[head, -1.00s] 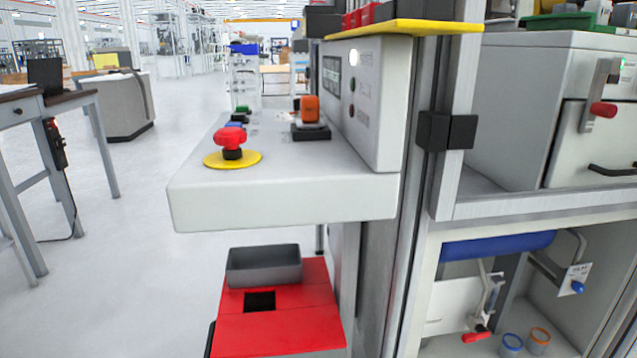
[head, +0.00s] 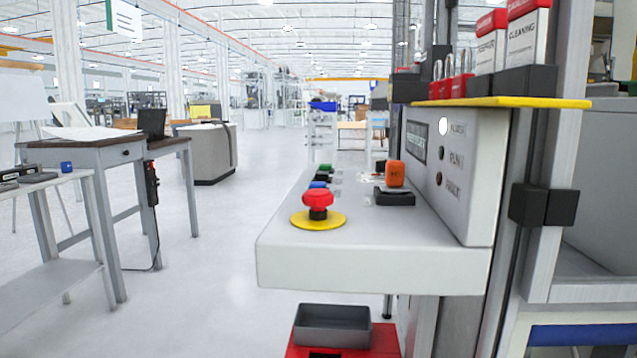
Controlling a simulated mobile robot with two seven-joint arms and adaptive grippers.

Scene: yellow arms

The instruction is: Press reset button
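A light grey control console (head: 375,270) juts out right of centre in the head view. On its near left part a red mushroom-shaped button (head: 318,198) stands on a yellow disc (head: 318,220). Behind it are small blue (head: 318,184) and green (head: 325,168) buttons in a row; I cannot read which one is labelled reset. An upright panel (head: 465,170) on the right has a lit white lamp and two dark ones marked RUN and FAULT. Neither of my grippers is in view.
An orange device (head: 395,173) sits on a dark base on the console. A yellow shelf (head: 500,102) with red padlocks overhangs the panel. A grey bin (head: 332,325) is below. A table (head: 95,150) stands left; open floor (head: 210,260) lies between.

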